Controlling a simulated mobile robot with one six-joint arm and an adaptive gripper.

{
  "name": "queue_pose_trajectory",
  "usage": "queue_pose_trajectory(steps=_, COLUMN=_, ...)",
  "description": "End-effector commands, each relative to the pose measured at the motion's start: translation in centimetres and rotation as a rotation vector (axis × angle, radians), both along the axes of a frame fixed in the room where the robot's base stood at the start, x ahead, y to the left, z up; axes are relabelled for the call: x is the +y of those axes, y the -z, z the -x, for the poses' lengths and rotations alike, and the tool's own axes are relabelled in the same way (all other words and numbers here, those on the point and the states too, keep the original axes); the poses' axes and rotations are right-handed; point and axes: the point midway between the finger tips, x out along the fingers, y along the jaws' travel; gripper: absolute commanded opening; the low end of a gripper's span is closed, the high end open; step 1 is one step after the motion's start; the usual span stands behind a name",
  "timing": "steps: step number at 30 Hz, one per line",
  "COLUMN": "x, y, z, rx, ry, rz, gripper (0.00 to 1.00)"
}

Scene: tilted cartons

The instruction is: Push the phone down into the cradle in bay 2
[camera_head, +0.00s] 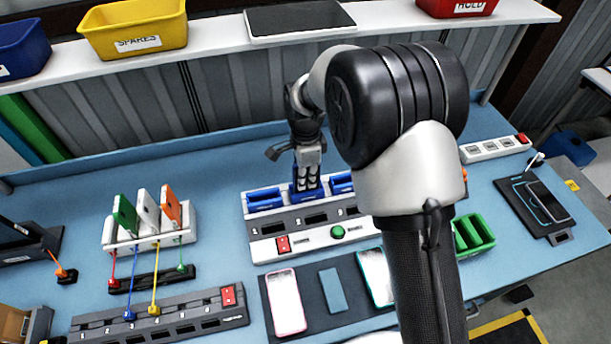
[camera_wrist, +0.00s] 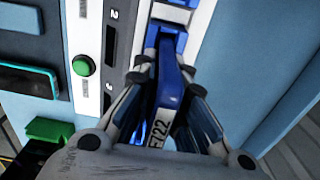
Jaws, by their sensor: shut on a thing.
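My gripper (camera_head: 308,176) is over the middle bay of the grey and white dock (camera_head: 282,222), behind the number 2. In the wrist view my gripper (camera_wrist: 167,68) is shut on a blue phone (camera_wrist: 166,92) with a white label ending in 722. The phone's far end is at the blue cradle (camera_wrist: 172,14). I cannot tell how deep it sits, as my fingers cover its sides. Blue cradles show in the left bay (camera_head: 265,199) and in the right bay (camera_head: 342,183).
A green button (camera_head: 338,232) and a red switch (camera_head: 283,244) are on the dock's front. Phones lie on a dark mat (camera_head: 310,313) in front. A rack (camera_head: 150,238) with upright phones stands left. A green tray (camera_head: 474,235) is at right.

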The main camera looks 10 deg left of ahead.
Motion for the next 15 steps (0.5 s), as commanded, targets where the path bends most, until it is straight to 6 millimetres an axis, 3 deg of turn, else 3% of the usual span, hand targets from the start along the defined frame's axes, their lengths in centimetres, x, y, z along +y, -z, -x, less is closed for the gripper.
queue_pose_trajectory(steps=4, x=-0.03, y=0.09, z=0.06, rx=0.002, ry=0.000, rz=0.001, gripper=0.00)
queue_pose_trajectory(steps=5, x=-0.03, y=0.08, z=0.06, rx=0.002, ry=0.000, rz=0.001, gripper=0.13)
queue_pose_trajectory(steps=15, x=-0.01, y=0.02, z=0.02, rx=0.001, ry=0.000, rz=0.000, gripper=0.36)
